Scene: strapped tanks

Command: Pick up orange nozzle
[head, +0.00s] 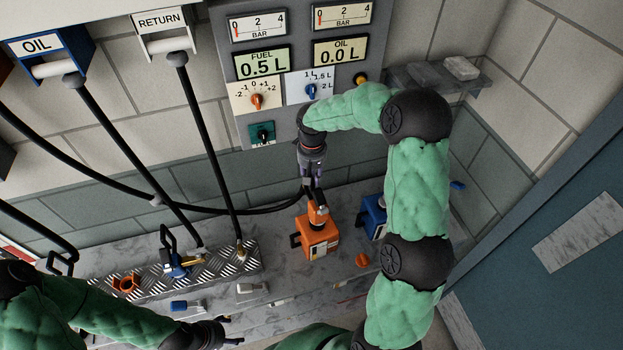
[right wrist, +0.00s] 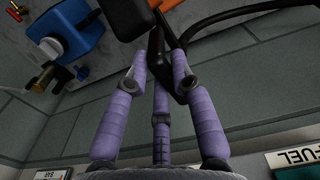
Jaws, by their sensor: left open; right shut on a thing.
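My right gripper (head: 313,180) points down above the orange can (head: 316,240) and is shut on the orange nozzle (head: 317,207). The nozzle sits at the can's top, and a black hose runs into it from the left. I cannot tell how deep its spout is in the can. In the right wrist view, the purple fingers of this gripper (right wrist: 160,85) close around the nozzle's black handle (right wrist: 156,48). My left gripper (head: 233,332) is open and empty at the bottom, low in front of the bench.
A blue can (head: 373,218) stands right of the orange can. A blue nozzle (head: 178,264) sits on the chequered metal tray (head: 220,262) at left. An orange cap (head: 362,260) lies on the bench. The gauge panel (head: 290,85) is close behind my right arm. Black hoses hang at left.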

